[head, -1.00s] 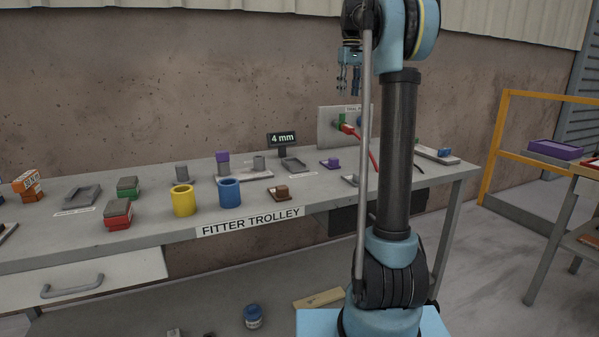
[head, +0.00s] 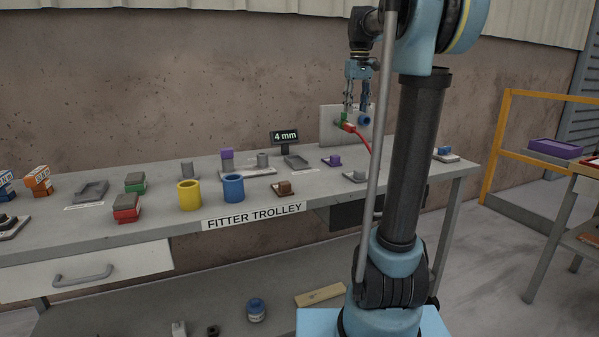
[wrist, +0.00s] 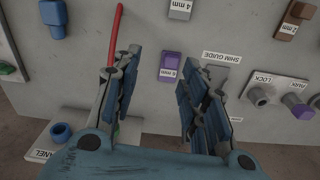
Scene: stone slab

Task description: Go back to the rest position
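My gripper (head: 357,108) hangs from my raised arm above the back right part of the trolley top, in front of the upright grey panel (head: 332,124). In the wrist view my gripper (wrist: 158,100) has its two fingers well apart with nothing between them. Below it the wrist view shows the grey trolley top, with a purple block (wrist: 171,66) on a base labelled 8 mm near the fingers and a red cable (wrist: 117,30) beyond the left finger.
The trolley top (head: 150,216) carries a yellow cup (head: 189,196), a blue cup (head: 233,189), a brown block (head: 284,188), and red and green blocks. A small display (head: 285,136) reads 4 mm. A yellow rail (head: 497,140) stands at the right.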

